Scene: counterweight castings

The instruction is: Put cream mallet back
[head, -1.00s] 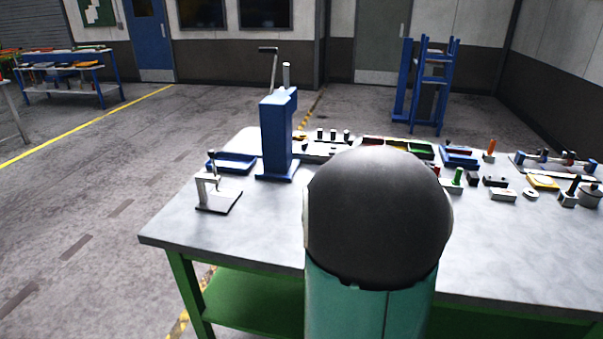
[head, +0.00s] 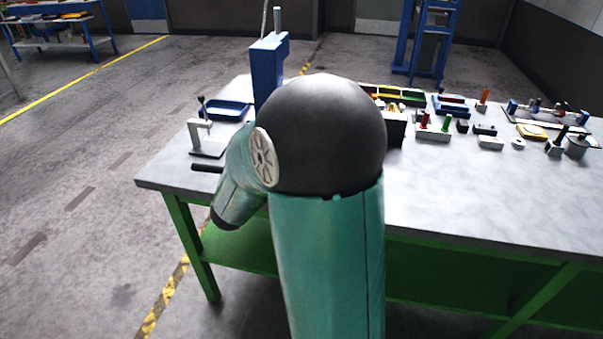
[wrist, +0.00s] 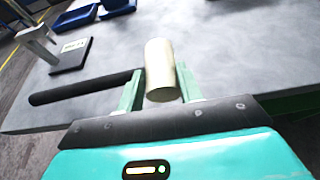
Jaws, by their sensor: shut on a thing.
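The cream mallet shows in the wrist view, with its pale cylindrical head (wrist: 160,62) between the two fingers of my gripper (wrist: 160,88). Its dark handle (wrist: 80,89) sticks out to the left past the left finger. My gripper is shut on the mallet and holds it over the front left part of the grey table (head: 470,200). In the head view only the dark handle end (head: 206,168) shows, left of my arm. The mallet head and my gripper are hidden there behind my arm.
A pale clamp on a dark plate (head: 207,140), a blue tray (head: 226,110) and a tall blue press (head: 267,75) stand at the table's left. Small parts, including a yellow block (head: 531,132), line the back right. The front right of the tabletop is clear.

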